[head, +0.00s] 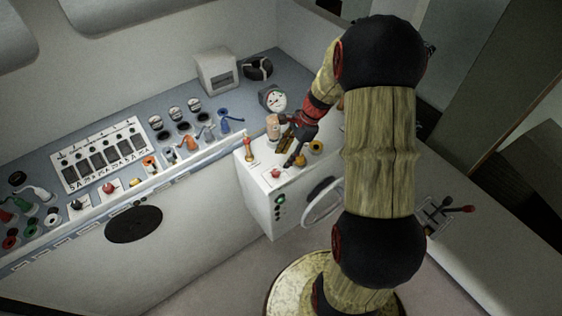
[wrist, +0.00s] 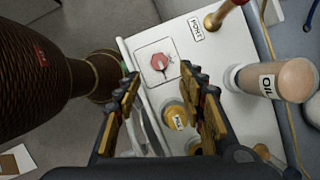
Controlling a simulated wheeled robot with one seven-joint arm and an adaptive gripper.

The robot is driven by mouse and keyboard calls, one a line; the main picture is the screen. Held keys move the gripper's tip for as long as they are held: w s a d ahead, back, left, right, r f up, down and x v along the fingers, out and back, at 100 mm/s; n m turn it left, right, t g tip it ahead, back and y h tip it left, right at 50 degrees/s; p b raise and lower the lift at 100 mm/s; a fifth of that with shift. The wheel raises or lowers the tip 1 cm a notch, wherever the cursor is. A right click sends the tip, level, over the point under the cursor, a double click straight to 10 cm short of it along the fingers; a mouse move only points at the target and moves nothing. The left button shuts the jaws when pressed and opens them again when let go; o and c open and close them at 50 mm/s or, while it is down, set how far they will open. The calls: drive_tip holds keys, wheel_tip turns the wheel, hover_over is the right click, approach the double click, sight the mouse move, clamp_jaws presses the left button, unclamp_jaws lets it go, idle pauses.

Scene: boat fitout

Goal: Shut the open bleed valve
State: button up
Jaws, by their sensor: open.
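I see no label that marks out a bleed valve. Small valves with coloured handles stand in front of a row of round gauges on the bench in the head view: an orange handle (head: 187,142) and a blue handle (head: 228,122), with a greyish one between them. Their exact positions are too small to tell. My gripper (head: 291,146) is to their right, over the white console. In the wrist view my gripper (wrist: 160,76) is open and empty, its fingers spread above a red knob (wrist: 160,62) and a yellow knob (wrist: 175,115).
The white console (head: 264,205) has a brass lever (wrist: 213,20) beside a PORT label and a labelled pale cylinder (wrist: 290,78) nearby. A dial gauge (head: 273,99) stands behind. A switch panel (head: 99,155) and green and red fittings lie left. A steering wheel (head: 322,204) juts from the console front.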

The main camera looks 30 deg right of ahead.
sight(276, 171)
drive_tip(key=shift+m, duration=0.3)
drive_tip(key=p+x, duration=0.1)
drive_tip(key=x, duration=0.7)
drive_tip(key=shift+a+r, duration=0.1)
drive_tip(key=shift+c, duration=0.8)
clamp_jaws()
